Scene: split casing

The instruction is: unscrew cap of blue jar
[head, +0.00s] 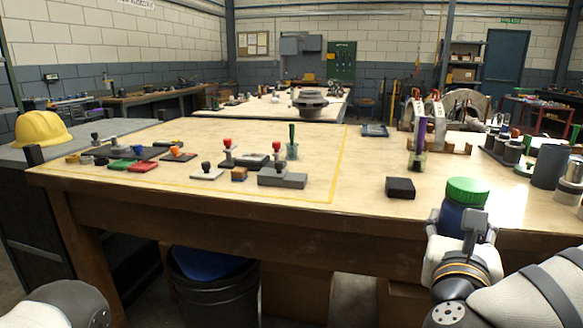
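The blue jar (455,217) with its green cap (467,191) is at the right front, in front of the table's near edge in the picture. The cap sits on top of the jar, which looks roughly upright. My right gripper (462,226) has its fingers on both sides of the jar's body and looks shut on it, below the cap. The gripper hides the jar's lower part. Of my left arm only a grey rounded link shows at the bottom left corner; its gripper is out of view.
A black block (400,188) lies on the wooden table (350,210) left of the jar. Stamps and small blocks, including a grey stepped block (282,178), fill the left area. Cylinders (549,166) stand at the right. The table's front middle is clear.

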